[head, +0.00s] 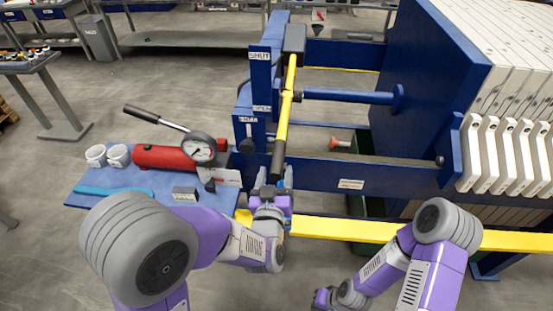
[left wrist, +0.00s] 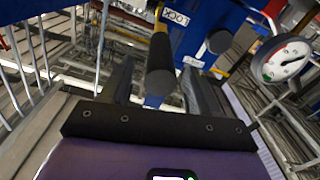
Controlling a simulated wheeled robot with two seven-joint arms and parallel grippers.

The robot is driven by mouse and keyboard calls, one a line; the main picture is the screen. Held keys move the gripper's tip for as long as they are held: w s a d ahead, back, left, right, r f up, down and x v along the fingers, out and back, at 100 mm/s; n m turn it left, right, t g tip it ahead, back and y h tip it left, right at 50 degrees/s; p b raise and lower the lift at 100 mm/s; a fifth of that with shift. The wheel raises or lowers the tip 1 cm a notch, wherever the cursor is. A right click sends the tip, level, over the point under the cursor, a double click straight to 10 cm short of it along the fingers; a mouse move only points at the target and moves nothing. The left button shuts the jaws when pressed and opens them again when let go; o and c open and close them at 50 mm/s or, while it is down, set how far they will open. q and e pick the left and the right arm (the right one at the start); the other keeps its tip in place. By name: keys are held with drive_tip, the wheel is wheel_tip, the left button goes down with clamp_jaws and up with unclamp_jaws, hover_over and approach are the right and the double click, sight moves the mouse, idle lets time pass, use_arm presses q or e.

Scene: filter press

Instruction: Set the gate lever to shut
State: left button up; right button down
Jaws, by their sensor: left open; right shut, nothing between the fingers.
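The gate lever is a long yellow bar with a black grip (head: 278,152), hanging down from a dark block at the top of the blue press frame. SHUT (head: 259,56), OPEN (head: 262,108) and a lower label (head: 248,120) are on the frame to its left. In the left wrist view the open fingers (left wrist: 160,85) stand either side of the black grip (left wrist: 161,68); contact cannot be told. A LOCK label (left wrist: 176,17) is beside it. My right gripper (head: 325,298) is shut and empty, low in the head view.
A red pump cylinder (head: 165,157) with a black handle and a gauge (head: 198,149) sits on a blue bench at left, beside white cups (head: 117,155). A yellow rail (head: 345,229) crosses below the press. A black knob (head: 248,144) is left of the lever.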

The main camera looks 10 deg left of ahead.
use_arm(q)
drive_tip(key=shift+w+f, duration=0.1)
drive_tip(key=shift+w, duration=1.3)
clamp_jaws()
